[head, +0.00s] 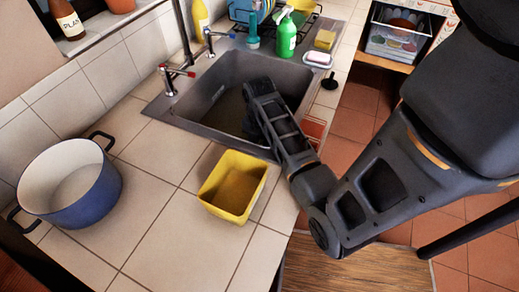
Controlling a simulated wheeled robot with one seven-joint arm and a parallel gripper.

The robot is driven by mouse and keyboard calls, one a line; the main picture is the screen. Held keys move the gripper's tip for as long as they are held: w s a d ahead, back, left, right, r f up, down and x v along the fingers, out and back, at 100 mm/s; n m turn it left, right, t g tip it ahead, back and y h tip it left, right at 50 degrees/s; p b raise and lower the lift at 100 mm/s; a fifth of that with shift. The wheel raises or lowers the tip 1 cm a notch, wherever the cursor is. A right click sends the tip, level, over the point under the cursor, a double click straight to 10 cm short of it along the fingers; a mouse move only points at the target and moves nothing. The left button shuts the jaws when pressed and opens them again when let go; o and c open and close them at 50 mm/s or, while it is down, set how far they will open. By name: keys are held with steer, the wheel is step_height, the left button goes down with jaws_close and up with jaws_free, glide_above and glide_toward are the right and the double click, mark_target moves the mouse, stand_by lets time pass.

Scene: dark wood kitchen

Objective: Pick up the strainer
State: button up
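No strainer can be made out for certain. A small black object with an upright knob (331,81) stands on the counter right of the sink; I cannot tell whether it is a sink strainer or a stopper. My arm reaches over the front right of the grey sink (226,78), with its end over the basin. The fingers of my gripper are hidden or too dark to make out, so neither their opening nor anything in them shows. My arm also hides part of the basin floor.
A yellow tub (233,184) stands on the tiled counter before the sink. A blue pot (72,186) is at the left. Taps (175,72) rise behind the sink. A green spray bottle (286,37) and a soap dish (319,59) stand beyond it. Counter between pot and tub is clear.

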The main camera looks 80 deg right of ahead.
steer(key=shift+f, duration=0.35)
jaws_close()
stand_by(0.4)
